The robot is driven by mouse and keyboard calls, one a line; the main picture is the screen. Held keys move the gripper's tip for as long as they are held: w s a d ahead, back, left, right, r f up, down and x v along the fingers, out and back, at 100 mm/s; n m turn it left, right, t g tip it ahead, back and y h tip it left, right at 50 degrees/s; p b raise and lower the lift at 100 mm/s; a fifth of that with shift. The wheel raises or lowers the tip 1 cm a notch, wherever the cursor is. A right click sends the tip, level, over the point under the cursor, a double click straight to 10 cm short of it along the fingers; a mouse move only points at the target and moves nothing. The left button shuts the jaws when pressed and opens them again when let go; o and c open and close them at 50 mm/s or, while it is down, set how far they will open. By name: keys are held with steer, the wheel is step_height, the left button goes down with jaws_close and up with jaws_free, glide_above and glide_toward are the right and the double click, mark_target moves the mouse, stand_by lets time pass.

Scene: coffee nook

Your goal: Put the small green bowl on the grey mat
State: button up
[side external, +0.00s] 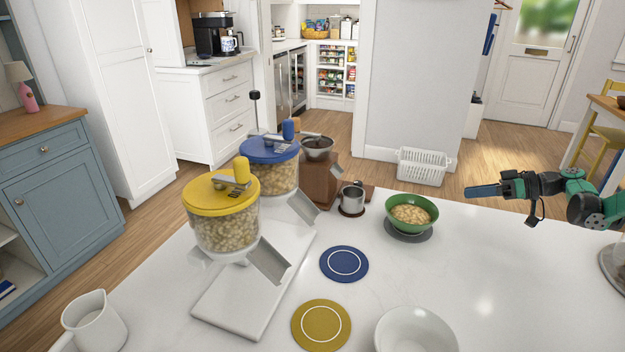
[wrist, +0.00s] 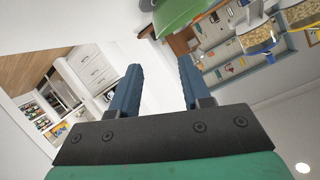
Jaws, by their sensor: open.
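The small green bowl (side external: 398,221), filled with pale pieces, stands upright on the round grey mat (side external: 408,237) on the white counter. The mat shows only as a rim around the bowl's foot. My gripper (side external: 470,191) is to the right of the bowl, above the counter, apart from it and empty. In the wrist view the two blue fingers (wrist: 158,90) are spread with nothing between them. The green bowl also shows there at the top edge (wrist: 190,14), cut off by the frame, beyond the fingers.
A blue mat (side external: 344,264), a yellow mat (side external: 321,325) and a white bowl (side external: 415,332) lie nearer the front. Yellow-lidded (side external: 222,220) and blue-lidded (side external: 270,165) dispensers stand left. A metal cup (side external: 352,199) is left of the green bowl. The counter's right part is clear.

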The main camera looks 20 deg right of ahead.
steer(key=shift+a+r, duration=0.1)
steer(key=shift+r, duration=0.2)
steer(key=s+a+r+m+g+h, duration=0.2)
steer(key=a+r+h, duration=0.15)
steer(key=a, duration=0.45)
steer(key=s+a+r+m+g+h, duration=0.1)
steer(key=s+a+r+g+h, duration=0.2)
steer(key=a, duration=0.5)
steer(key=s+a+t+h, duration=0.2)
steer(key=s+a+h, duration=0.1)
steer(key=s, duration=0.4)
steer(key=shift+a+r+m, duration=0.2)
steer(key=shift+a+m, duration=0.1)
steer(key=shift+a, duration=0.1)
